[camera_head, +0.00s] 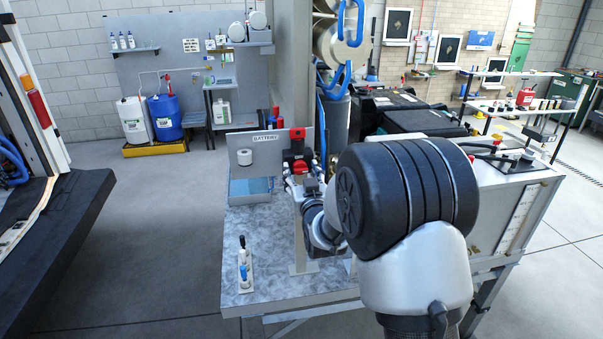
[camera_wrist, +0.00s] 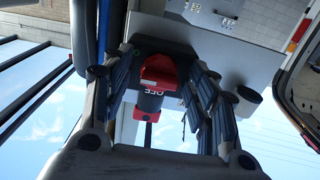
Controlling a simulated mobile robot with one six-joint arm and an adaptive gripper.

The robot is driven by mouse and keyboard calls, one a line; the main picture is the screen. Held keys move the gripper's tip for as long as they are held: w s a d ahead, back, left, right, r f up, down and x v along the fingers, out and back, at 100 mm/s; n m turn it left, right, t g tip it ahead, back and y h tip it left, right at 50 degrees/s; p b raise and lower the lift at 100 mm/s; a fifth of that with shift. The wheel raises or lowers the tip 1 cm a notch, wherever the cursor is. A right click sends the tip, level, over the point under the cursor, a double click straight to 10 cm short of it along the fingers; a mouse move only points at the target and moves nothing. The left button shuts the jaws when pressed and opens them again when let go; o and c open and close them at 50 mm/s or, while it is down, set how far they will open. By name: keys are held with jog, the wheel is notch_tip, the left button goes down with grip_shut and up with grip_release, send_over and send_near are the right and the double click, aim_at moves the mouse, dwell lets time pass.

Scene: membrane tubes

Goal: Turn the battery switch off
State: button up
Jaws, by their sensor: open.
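The battery switch (camera_head: 297,150), with a red handle and a black body, is mounted on a grey panel (camera_head: 240,150) marked BATTERY. In the wrist view its red handle (camera_wrist: 158,72) lies between the fingers of my gripper (camera_wrist: 166,62). White letters on the black part below the handle look like OFF. My gripper is open, with one finger on each side of the switch. A gap shows on the right side; whether the left finger touches cannot be told. In the head view my gripper (camera_head: 305,184) is just below the switch, partly hidden by my arm.
A white roll (camera_head: 245,157) is on the panel left of the switch. A small device with a blue lever (camera_head: 244,272) stands on the grey bench top (camera_head: 268,215). A machine cabinet (camera_head: 510,200) stands right of my arm.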

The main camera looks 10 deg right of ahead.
jog(key=shift+c, duration=0.6)
jog(key=c, duration=1)
jog(key=shift+o, duration=0.2)
jog(key=shift+b, duration=0.5)
jog(key=n+b, duration=1.3)
jog(key=b, duration=0.2)
jog(key=shift+d, duration=0.1)
jog(key=shift+r+n+b, duration=0.2)
jog(key=shift+n+b, duration=1.8)
jog(key=shift+n, duration=0.5)
